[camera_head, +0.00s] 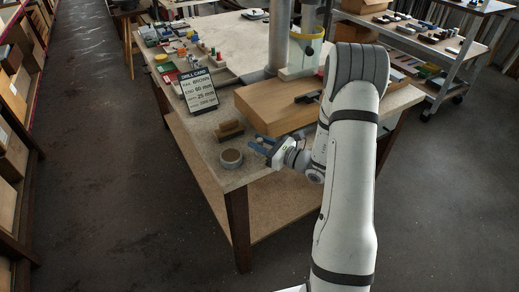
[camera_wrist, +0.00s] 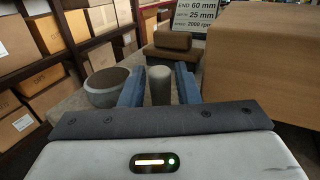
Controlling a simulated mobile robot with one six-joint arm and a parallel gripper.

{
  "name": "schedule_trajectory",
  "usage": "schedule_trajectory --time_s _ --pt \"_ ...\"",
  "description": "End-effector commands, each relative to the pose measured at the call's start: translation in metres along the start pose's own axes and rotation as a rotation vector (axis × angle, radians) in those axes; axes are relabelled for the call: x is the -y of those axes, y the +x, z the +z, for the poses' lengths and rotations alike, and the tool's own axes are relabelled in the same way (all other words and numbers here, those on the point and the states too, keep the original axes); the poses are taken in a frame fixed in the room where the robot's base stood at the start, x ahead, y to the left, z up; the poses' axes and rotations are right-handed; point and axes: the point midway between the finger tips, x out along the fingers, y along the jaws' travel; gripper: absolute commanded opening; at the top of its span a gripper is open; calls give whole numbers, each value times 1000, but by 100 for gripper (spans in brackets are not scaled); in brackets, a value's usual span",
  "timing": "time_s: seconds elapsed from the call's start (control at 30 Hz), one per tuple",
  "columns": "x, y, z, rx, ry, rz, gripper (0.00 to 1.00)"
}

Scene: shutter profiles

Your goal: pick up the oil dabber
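A short grey upright cylinder with a rounded top (camera_wrist: 159,86), which may be the oil dabber, stands between my fingers in the wrist view. My gripper (camera_wrist: 160,88) has two blue fingers, one on each side of it. They look open, with a narrow gap, clearest on the right. In the head view my gripper (camera_head: 262,145) is low over the table's front corner, and the cylinder is not clearly visible there.
A round grey tin with a brown top (camera_head: 231,158) stands just left of my gripper. A large wooden block (camera_head: 275,105) is close on the right. A drill card (camera_head: 198,91) stands farther back.

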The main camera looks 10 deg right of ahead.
Motion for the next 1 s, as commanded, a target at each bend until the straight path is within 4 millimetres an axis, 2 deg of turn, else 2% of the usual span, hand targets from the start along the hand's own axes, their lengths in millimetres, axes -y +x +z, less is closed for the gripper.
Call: schedule_trajectory --time_s 0.1,0.47,0.77,1.0 --pt "0 0 0 0 0 0 28" --pt "-1 0 0 0 0 2 0" --pt "-1 0 1 0 -1 2 0" --pt "0 0 19 1 -4 2 0"
